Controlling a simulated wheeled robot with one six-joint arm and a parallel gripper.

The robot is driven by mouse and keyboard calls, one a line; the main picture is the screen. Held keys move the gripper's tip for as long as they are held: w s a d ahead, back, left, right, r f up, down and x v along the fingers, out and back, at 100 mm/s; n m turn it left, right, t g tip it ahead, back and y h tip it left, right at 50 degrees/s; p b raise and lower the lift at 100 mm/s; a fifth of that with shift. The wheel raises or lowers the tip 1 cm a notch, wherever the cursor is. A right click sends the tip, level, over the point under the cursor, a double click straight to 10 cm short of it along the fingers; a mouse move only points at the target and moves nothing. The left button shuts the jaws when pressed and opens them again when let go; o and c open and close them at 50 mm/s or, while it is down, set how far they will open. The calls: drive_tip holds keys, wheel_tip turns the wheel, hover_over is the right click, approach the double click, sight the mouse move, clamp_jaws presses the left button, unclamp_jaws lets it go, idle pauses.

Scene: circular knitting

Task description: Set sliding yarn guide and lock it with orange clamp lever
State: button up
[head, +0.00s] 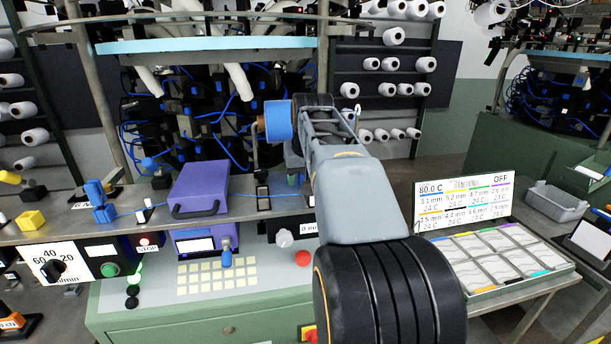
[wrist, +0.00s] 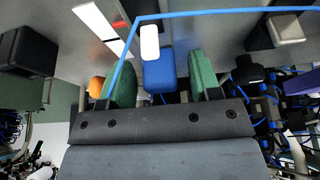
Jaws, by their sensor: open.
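In the wrist view, my gripper (wrist: 162,82) is open, its two green finger pads apart. A blue block (wrist: 159,72) with a white rounded piece (wrist: 150,42) beside it shows between the pads; it looks like the sliding yarn guide. I cannot tell whether the pads touch it. A small orange piece (wrist: 96,87), possibly the clamp lever, shows just outside the left pad, partly hidden. Blue yarn (wrist: 220,12) runs past the guide and bends down by the left pad. In the head view, my arm hides the guide and most of my gripper.
White scale strips (wrist: 100,25) lie on the grey rail beside the guide. Dark blocks (wrist: 28,52) stand on either side. In the head view, a purple box (head: 200,188) and a blue spool (head: 279,120) are left of my arm. A sample table (head: 500,262) stands right.

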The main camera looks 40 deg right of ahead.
clamp_jaws()
drive_tip(key=shift+w+d+r+p, duration=0.2)
drive_tip(key=shift+w+d+p, duration=0.05)
drive_tip(key=shift+w+p, duration=0.35)
drive_tip(key=shift+w+d+f, duration=0.15)
drive_tip(key=shift+w+f, duration=0.05)
drive_tip(key=shift+w, duration=0.05)
unclamp_jaws()
drive_tip(key=shift+s+r, duration=0.1)
drive_tip(key=p+v, duration=0.1)
drive_tip(key=v, duration=1.2)
drive_tip(key=shift+r, duration=0.3)
drive_tip(key=shift+s, duration=0.15)
